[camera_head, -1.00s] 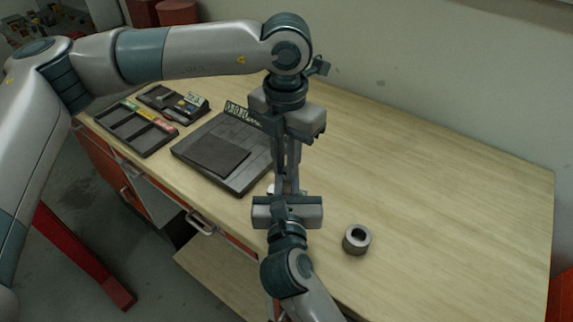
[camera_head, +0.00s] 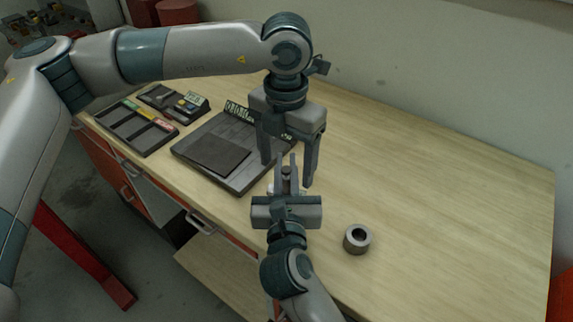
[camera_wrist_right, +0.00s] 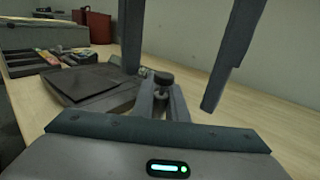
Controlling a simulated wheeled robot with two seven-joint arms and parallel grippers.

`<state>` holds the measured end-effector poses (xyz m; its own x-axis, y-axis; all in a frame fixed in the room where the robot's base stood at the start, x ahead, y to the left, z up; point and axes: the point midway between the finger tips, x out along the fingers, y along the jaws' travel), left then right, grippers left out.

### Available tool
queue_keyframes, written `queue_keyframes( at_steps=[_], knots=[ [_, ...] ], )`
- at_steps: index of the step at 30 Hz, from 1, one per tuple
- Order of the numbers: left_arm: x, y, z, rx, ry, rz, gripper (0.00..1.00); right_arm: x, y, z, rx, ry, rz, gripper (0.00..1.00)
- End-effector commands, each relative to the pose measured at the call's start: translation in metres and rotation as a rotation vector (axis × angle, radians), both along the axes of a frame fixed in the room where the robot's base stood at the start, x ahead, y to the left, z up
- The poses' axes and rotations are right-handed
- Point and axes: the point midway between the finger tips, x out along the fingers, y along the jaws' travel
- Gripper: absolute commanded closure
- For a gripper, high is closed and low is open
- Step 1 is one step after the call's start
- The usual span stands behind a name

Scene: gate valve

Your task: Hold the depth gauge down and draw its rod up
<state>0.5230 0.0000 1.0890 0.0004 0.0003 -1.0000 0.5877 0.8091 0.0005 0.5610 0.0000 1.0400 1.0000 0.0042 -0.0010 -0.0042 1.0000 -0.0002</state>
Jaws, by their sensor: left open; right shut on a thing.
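The depth gauge shows as a small dark round knob (camera_head: 287,170) with a pale part low beside my right gripper. My right gripper (camera_head: 286,159) is shut on the gauge from the front of the table. In the right wrist view the knob (camera_wrist_right: 162,78) stands between my right fingers. My left gripper (camera_head: 289,174) comes down from above with its fingers spread wide, one on each side of the gauge. The left fingers also show in the right wrist view (camera_wrist_right: 177,78). The rod is hard to make out, and most of the gauge body is hidden by my right gripper.
A grey metal ring (camera_head: 350,246) stands on the wooden table (camera_head: 450,200) to the right. A dark flat plate with a pad (camera_head: 185,151) lies behind left, with a compartment tray (camera_head: 120,127) and a small labelled tray (camera_head: 160,92) beyond. The right side of the table is clear.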

Motion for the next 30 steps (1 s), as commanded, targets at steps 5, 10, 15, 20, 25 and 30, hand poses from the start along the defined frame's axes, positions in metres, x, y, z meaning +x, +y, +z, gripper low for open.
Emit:
queue_keyframes(
  at_steps=[5, 10, 15, 20, 25, 30],
  knots=[
    [0.000, 0.000, 0.002, 0.000, 0.000, 0.000, 0.30, 0.000, 0.000, -0.001, 0.000, 0.001, 0.001, 1.00],
    [0.000, 0.000, 0.011, 0.001, -0.001, 0.000, 0.30, 0.000, 0.000, 0.000, 0.000, 0.001, 0.000, 1.00],
    [0.000, 0.000, 0.023, -0.001, -0.001, 0.000, 0.30, 0.000, 0.000, 0.000, 0.000, 0.000, 0.000, 1.00],
    [0.000, 0.000, 0.033, 0.000, -0.001, 0.000, 0.30, 0.000, 0.000, 0.000, 0.000, 0.000, 0.000, 1.00],
    [0.000, 0.000, 0.045, -0.001, -0.001, 0.000, 0.30, 0.000, 0.000, 0.000, 0.000, 0.000, 0.000, 1.00],
    [0.000, 0.000, 0.055, -0.001, -0.001, 0.000, 0.30, 0.000, 0.000, 0.000, 0.000, -0.001, 0.000, 1.00]
  ],
)
